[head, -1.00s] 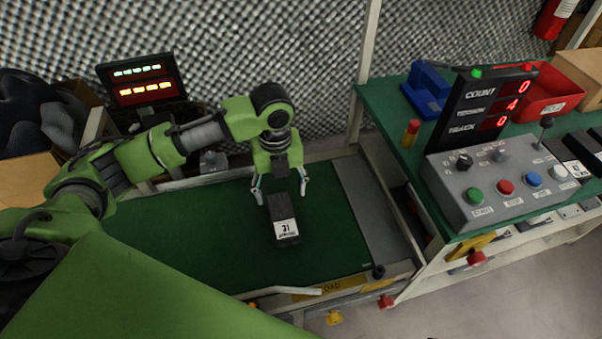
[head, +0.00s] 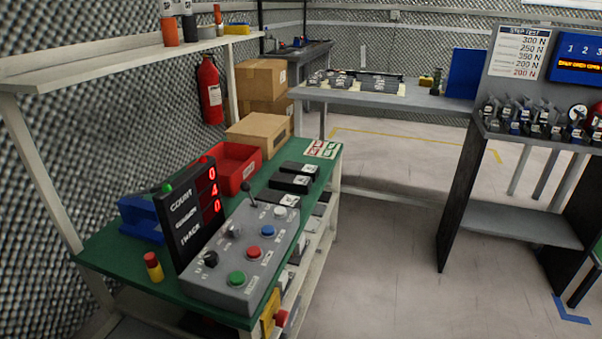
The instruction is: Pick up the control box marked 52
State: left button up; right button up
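Several dark control boxes with white labels lie on the green bench top (head: 112,252), behind the grey button console. Two show clearly: a nearer box (head: 289,184) and a farther box (head: 299,169). Their label numbers are too small to read, so I cannot tell whether either is marked 52. More dark boxes sit at the bench's right edge and on the shelf below, partly hidden. Neither of my grippers is in view.
On the bench stand the console (head: 240,262), a count display (head: 188,212), a red bin (head: 236,166) and a blue fixture (head: 140,218). Floor (head: 390,230) right of the bench is clear.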

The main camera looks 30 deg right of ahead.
aim_at(291, 167)
jog(key=l, duration=0.75)
jog(key=k+l, duration=0.1)
jog(key=l, duration=0.65)
